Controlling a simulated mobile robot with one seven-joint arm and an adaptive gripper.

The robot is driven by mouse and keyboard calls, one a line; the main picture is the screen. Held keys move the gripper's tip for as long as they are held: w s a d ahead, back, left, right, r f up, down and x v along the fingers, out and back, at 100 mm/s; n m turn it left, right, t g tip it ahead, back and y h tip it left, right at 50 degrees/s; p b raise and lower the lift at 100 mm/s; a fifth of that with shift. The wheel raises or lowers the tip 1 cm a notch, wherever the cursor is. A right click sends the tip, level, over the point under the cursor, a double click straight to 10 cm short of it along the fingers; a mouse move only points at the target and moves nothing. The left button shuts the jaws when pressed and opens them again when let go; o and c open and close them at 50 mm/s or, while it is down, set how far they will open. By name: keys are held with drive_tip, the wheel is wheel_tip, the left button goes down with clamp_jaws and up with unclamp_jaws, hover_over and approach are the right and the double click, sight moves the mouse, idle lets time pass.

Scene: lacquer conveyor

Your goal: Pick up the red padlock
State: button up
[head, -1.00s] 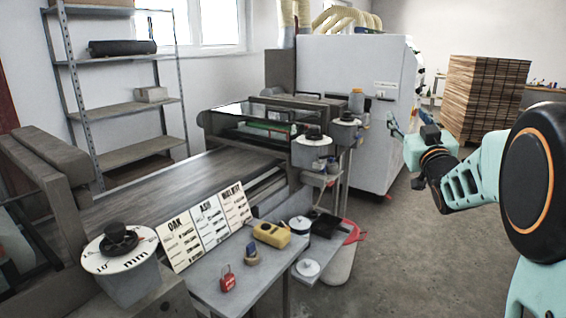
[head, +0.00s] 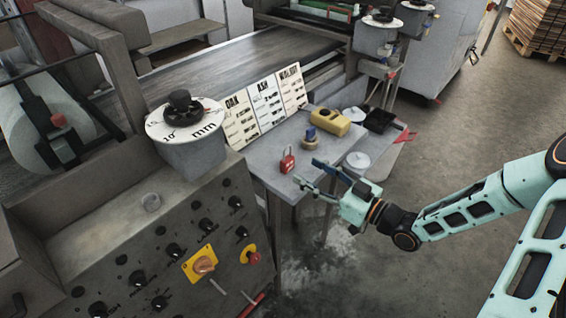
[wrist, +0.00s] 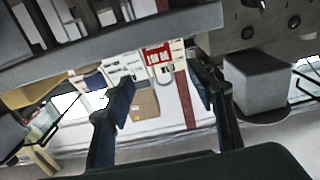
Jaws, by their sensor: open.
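The red padlock (head: 288,160) stands upright on a small grey side table (head: 268,172), near its front edge. My gripper (head: 309,173) is open, just to the right of and nearer than the padlock, with its fingers pointing toward it. In the wrist view the fingers stand wide apart (wrist: 163,88) with nothing held between them. A red and white patch that looks like the padlock (wrist: 158,57) shows beyond the fingertips, between them. I see no contact between gripper and padlock.
The OAK/ASH/WALNUT board (head: 265,103) leans along the table's back. A control panel (head: 180,240) is at left. Open floor lies right.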

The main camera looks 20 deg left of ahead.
sight(290, 161)
drive_tip(key=x, duration=0.9)
drive_tip(key=shift+w+a, duration=0.1)
drive_tip(key=shift+c, duration=0.5)
drive_tip(key=c, duration=1.2)
